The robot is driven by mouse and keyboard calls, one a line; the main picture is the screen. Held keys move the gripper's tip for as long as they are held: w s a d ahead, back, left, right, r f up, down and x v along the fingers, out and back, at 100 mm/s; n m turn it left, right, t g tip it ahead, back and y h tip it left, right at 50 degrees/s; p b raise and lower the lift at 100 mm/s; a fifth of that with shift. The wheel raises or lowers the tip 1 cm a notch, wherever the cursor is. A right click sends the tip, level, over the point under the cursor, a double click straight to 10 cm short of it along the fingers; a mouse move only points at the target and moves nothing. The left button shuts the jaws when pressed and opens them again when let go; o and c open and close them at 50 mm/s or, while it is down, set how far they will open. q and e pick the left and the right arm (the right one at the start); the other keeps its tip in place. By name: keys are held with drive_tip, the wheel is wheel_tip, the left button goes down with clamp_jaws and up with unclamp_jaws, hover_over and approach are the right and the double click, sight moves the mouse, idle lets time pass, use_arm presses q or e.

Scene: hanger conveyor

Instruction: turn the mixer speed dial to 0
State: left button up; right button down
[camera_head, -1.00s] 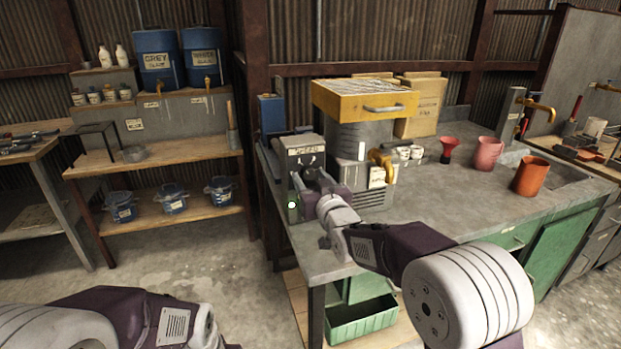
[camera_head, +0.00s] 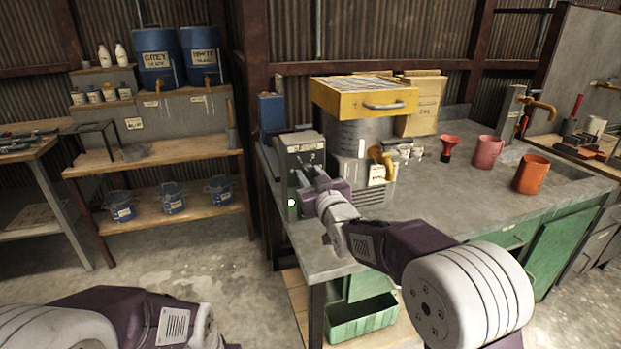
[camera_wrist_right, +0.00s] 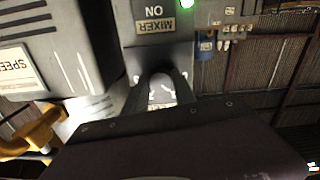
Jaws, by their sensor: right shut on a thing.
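The grey mixer control box (camera_head: 291,150) stands at the left end of the workbench. In the right wrist view the box face shows a "MIXER ON" label (camera_wrist_right: 158,20) and a lit green lamp (camera_wrist_right: 187,3), seen upside down. My right gripper (camera_head: 312,163) reaches the box front, and its two fingers (camera_wrist_right: 162,82) are shut on the speed dial. The dial is mostly hidden by the fingers, so its setting cannot be read. A pale plate with dark marks (camera_wrist_right: 160,96) shows between the fingers. My left arm shows at the lower left, with its gripper out of view.
Right of the box stands the mixer with a yellow drawer-like top (camera_head: 365,100) and a yellow tap (camera_head: 387,165). The bench front is clear.

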drive_tip(key=n+b, duration=0.2)
drive_tip(key=n, duration=0.3)
drive_tip(key=shift+f, duration=0.1)
drive_tip(key=n+b, duration=0.1)
drive_tip(key=n, duration=0.4)
drive_tip(key=shift+b, duration=0.4)
drive_tip(key=shift+n, duration=0.3)
drive_tip(key=c, duration=1)
unclamp_jaws()
drive_tip(key=v, duration=0.9)
